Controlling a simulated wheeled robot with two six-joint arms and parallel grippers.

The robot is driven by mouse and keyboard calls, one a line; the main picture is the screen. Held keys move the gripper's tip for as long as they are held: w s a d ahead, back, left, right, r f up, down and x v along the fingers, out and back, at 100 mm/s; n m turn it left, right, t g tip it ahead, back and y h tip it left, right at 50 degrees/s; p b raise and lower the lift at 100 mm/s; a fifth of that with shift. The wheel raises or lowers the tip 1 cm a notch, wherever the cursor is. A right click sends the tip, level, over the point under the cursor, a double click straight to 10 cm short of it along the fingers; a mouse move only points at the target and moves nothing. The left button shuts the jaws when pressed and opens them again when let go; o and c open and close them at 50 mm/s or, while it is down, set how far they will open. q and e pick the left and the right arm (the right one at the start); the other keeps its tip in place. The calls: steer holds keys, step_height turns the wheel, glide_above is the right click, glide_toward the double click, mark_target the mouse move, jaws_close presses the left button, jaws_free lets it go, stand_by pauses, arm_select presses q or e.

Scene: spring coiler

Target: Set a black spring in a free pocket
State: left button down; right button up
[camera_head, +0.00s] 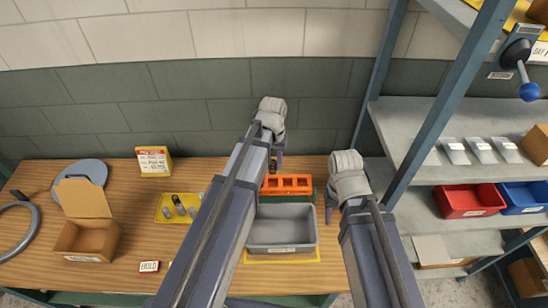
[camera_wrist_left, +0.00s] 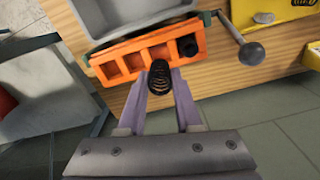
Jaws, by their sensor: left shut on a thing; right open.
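The orange block (camera_head: 286,182) with a row of square pockets stands on the table behind a grey bin; the left wrist view shows it close up (camera_wrist_left: 122,57). The pocket at its right end in that view holds a dark round piece (camera_wrist_left: 187,47); the other pockets look empty. My left gripper (camera_head: 276,164) is at the back of the block. In the left wrist view its fingers (camera_wrist_left: 161,78) are shut on a black coil spring (camera_wrist_left: 160,92), whose top end overlaps the block's near edge in the picture. My right gripper (camera_head: 330,207) is open and empty, right of the bin.
The grey bin (camera_head: 282,248) stands in front of the block. A yellow mat (camera_head: 163,212) left of my left arm carries several small cylindrical pieces. An open cardboard box (camera_head: 85,238), a HOLD sign (camera_head: 149,267) and a yellow sign stand (camera_head: 154,161) are further left. Shelves (camera_head: 470,205) stand at right.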

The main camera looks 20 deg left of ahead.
arm_select(q)
steer(key=shift+w+f+b, duration=0.15)
steer(key=shift+f+b, duration=0.45)
steer(key=shift+f, duration=0.15)
step_height(320, 180, down, 6)
steer(key=b, duration=0.6)
steer(key=shift+f, duration=0.25)
steer(key=c, duration=0.5)
jaws_free()
steer(key=shift+r, duration=0.1)
step_height(320, 180, up, 8)
steer(key=p, duration=0.7)
step_height(320, 180, up, 6)
steer(key=p, duration=0.7)
steer(key=shift+r, duration=0.2)
steer(key=shift+f, duration=0.1)
